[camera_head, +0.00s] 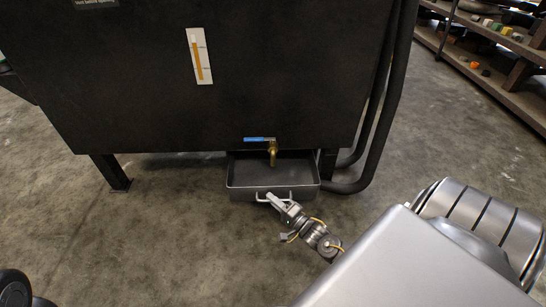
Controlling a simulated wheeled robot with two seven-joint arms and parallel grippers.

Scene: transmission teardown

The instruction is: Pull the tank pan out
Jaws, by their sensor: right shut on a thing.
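The tank pan (238,181) is a shallow grey metal tray under the black tank (120,80). Its front part sticks out past the tank's lower edge, below a brass tap with a blue lever (260,139). Its inside looks empty, and its back end is hidden under the tank. A bar handle (289,192) is on the pan's front wall. My right gripper (271,199) is shut on this handle, coming from the lower right. My left gripper is not in view.
Tank legs (112,173) stand on both sides of the pan. Thick black hoses (385,110) run down at the right and curve towards the pan's right side. The concrete floor (170,240) in front is clear. Wooden shelves (490,75) with small parts stand at the upper right.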

